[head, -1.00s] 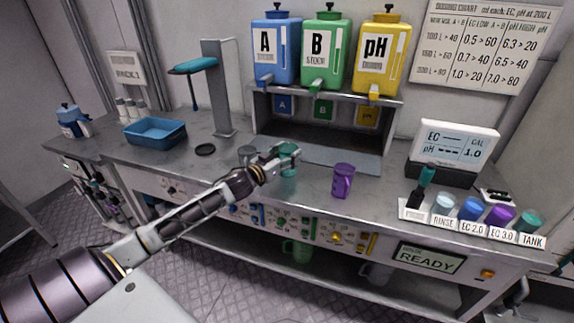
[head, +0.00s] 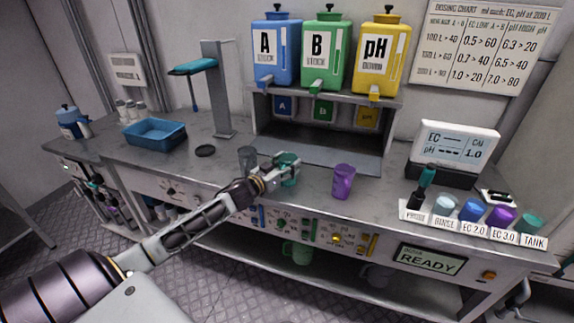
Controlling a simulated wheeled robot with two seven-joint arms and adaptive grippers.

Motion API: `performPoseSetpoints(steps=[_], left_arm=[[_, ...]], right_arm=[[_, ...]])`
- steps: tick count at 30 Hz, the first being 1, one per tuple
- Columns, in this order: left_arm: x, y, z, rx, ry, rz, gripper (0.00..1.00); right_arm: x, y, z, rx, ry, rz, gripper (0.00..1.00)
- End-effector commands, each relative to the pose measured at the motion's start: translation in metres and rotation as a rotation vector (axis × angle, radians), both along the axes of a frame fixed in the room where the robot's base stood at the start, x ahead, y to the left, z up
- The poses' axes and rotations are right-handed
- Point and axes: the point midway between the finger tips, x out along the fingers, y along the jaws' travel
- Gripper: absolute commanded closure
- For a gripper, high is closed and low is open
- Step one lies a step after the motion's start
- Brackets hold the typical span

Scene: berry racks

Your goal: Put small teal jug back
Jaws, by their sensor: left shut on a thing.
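The small teal jug (head: 289,172) is upright at the middle of the metal bench, near its front edge. My left gripper (head: 280,168) is shut on it from the left side and partly hides it. I cannot tell whether the jug's base touches the bench top. My right gripper is not in view.
A grey cup (head: 247,158) stands just left of the jug, and a purple jug (head: 343,181) stands to the right. Behind is a shelf (head: 325,91) with blue, green and yellow tanks. A blue tray (head: 155,134) and black disc (head: 205,150) lie left.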

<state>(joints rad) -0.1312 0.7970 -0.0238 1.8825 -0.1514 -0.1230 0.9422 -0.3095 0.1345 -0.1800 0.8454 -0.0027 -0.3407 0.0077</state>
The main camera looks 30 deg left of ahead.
Motion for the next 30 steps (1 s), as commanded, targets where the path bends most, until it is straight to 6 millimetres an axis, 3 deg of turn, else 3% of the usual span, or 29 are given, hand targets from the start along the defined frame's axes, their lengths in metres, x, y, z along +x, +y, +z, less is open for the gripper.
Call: performPoseSetpoints(steps=[7, 8, 12, 30], left_arm=[[0.0001, 0.0000, -0.0025, 0.000, 0.000, 0.000, 0.69], [0.0001, 0.0000, -0.0025, 0.000, 0.000, 0.000, 0.39], [0.0000, 0.0000, -0.0025, 0.000, 0.000, 0.000, 0.21], [-0.0027, 0.0004, -0.0004, -0.001, 0.001, 0.000, 0.20]], right_arm=[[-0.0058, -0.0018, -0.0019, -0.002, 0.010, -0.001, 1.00], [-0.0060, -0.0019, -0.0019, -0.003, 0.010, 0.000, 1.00], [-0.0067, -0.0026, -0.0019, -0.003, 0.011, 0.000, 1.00], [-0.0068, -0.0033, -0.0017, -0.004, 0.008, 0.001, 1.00]])
